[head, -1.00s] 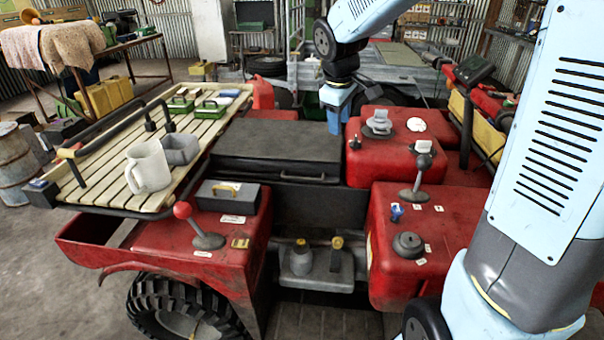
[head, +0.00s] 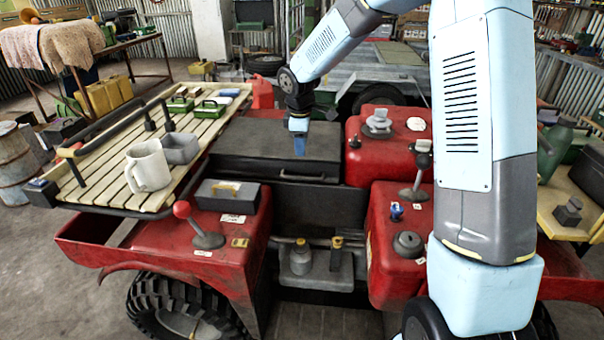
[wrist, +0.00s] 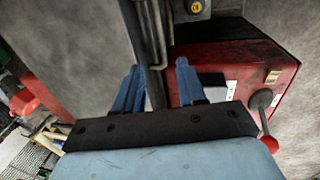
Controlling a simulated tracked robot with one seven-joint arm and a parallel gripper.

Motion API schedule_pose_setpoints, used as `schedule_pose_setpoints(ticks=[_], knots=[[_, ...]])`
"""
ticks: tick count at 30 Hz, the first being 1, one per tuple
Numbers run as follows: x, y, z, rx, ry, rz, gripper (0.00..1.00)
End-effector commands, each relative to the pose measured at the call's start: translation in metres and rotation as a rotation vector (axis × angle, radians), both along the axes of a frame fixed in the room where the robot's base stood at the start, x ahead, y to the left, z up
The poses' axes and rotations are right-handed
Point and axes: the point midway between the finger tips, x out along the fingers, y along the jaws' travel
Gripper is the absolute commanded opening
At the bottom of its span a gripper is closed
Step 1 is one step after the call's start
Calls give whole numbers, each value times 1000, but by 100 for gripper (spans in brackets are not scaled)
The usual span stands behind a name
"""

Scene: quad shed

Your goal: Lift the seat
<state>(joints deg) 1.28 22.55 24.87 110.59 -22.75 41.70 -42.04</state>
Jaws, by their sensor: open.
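The seat (head: 250,140) is a dark, flat slab in the middle of the red quad, lying down level. A bar handle (head: 302,178) runs along its front edge. My gripper (head: 299,145) points down over the front part of the seat, behind the handle in the head view. In the wrist view my gripper's (wrist: 157,80) two blue fingers are apart, with nothing clearly held. The seat's grey top (wrist: 75,45) fills the left of the wrist view, and a dark bar along its edge (wrist: 150,40) appears between the fingertips. Whether they touch it I cannot tell.
A slatted rack (head: 110,195) with a white mug (head: 148,166) and green boxes (head: 210,109) is left of the seat. A red-knobbed lever (head: 196,225) stands front left; another lever (head: 420,175) and red bodywork are on the right. Capped grey fittings (head: 301,257) sit below the seat.

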Motion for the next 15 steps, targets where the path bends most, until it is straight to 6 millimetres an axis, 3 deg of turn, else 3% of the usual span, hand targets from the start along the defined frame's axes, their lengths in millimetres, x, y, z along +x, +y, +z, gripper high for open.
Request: schedule_pose_setpoints(ticks=[15], knots=[[15,-3,-86,0,2,0,40]])
